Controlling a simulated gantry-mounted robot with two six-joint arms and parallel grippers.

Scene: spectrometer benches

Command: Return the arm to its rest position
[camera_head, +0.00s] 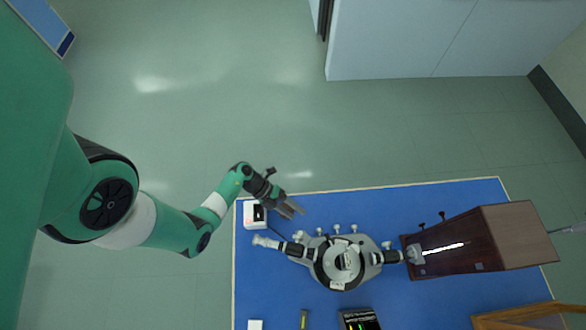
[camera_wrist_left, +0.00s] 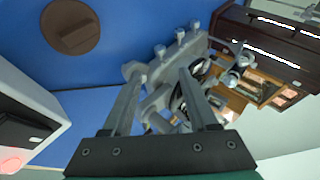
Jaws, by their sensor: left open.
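My left arm comes in from the left, and its gripper (camera_head: 291,209) is over the far left part of the blue bench top (camera_head: 400,205). In the left wrist view the two fingers of this gripper (camera_wrist_left: 162,75) are apart, with nothing held between them. The grey spectrometer (camera_head: 340,262) stands in front of and to the right of the gripper in the head view. It shows behind the fingers in the left wrist view, partly hidden by them. My right gripper is in neither view.
A small white box (camera_head: 250,215) with a dark switch and red light sits close left of the gripper. A dark wooden lamp housing (camera_head: 485,240) stands at right. A dark display device (camera_head: 358,319) is at the near edge. Bare floor (camera_head: 230,110) lies beyond the bench.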

